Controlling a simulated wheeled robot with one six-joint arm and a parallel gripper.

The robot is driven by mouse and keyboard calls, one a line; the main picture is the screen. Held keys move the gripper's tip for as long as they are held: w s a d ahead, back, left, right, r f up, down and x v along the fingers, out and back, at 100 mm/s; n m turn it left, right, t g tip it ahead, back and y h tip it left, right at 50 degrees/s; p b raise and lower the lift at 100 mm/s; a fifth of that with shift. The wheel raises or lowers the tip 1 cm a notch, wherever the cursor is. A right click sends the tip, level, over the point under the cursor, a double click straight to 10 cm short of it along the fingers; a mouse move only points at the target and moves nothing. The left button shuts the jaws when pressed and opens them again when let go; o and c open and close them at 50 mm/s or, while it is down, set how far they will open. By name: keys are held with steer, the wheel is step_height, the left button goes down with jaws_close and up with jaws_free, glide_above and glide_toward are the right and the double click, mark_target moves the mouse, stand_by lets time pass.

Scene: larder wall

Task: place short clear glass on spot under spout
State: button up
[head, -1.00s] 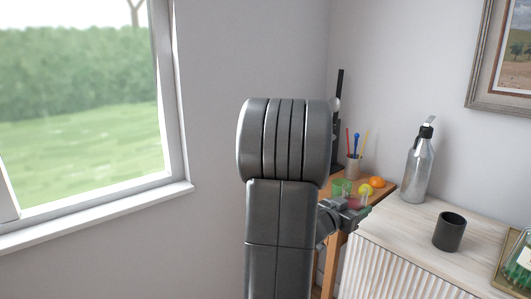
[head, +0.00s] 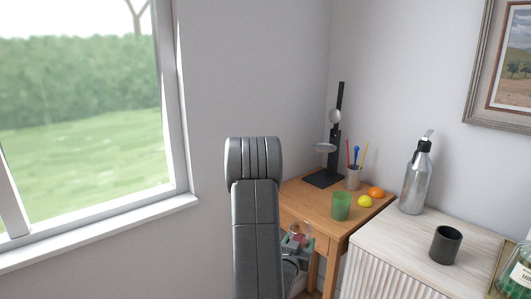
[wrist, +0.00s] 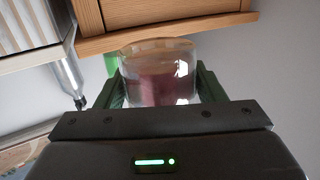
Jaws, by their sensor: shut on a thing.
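My gripper (head: 297,243) is shut on the short clear glass (wrist: 160,75), whose sides sit between the green-lined fingers in the wrist view. In the head view the glass (head: 299,231) is small and partly hidden by my arm; it is in front of the wooden desk, near the drawer front. A black upright stand (head: 335,145) with round pale parts stands at the back of the desk. A silver bottle (head: 414,182) with a nozzle on top stands on the white cabinet.
A dark cup (head: 445,245) stands on the white cabinet (head: 401,232). The desk's front left is bare.

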steer(key=s+a+f+n+t+y+p, duration=0.15)
steer(key=a+f+n+y, duration=0.4)
steer(key=a, duration=0.55)
steer(key=s+f+m+y, duration=0.1)
steer(key=s+f, duration=0.4)
steer(key=f, duration=0.1)
steer(key=shift+s+f+p, duration=0.3)
steer(key=shift+s+p, duration=0.05)
